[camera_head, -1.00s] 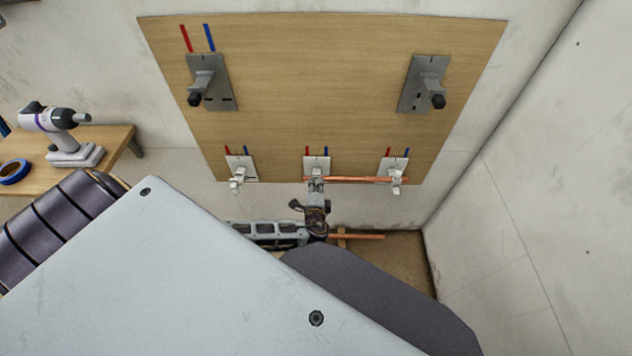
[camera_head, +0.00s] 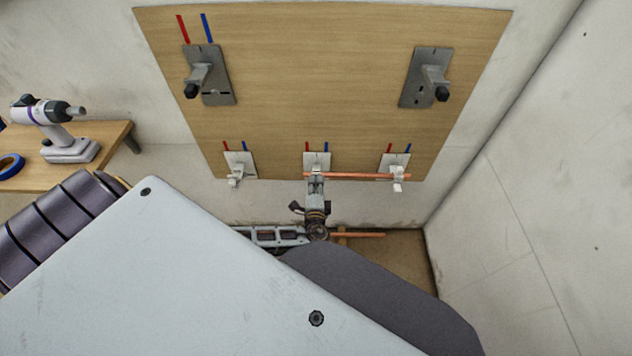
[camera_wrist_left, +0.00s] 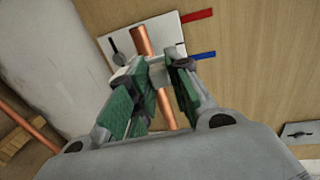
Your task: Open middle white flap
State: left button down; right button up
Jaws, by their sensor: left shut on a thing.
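The middle white flap with its plate (camera_head: 317,160) is in the bottom row of the wooden board, below a red and a blue mark. My left gripper (camera_head: 316,186) is at it, just under the plate, with its arm coming up from below. In the left wrist view, the green-padded fingers (camera_wrist_left: 155,80) are shut on a small white part of the flap (camera_wrist_left: 157,70), in front of the white plate (camera_wrist_left: 140,38). The fingers hide much of the flap. A copper pipe (camera_head: 360,176) runs from the middle flap to the right one. My right gripper is not in view.
White flaps flank it on the left (camera_head: 237,170) and right (camera_head: 396,172). Two larger grey brackets (camera_head: 208,78) (camera_head: 429,78) sit higher on the board (camera_head: 316,60). A drill (camera_head: 55,125) and blue tape (camera_head: 11,166) are on a wooden table at left.

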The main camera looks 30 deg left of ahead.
pick_arm(q)
jog(key=c, duration=1.3)
grip_release()
jog(key=shift+s, duration=0.1)
jog(key=shift+v, duration=3.65)
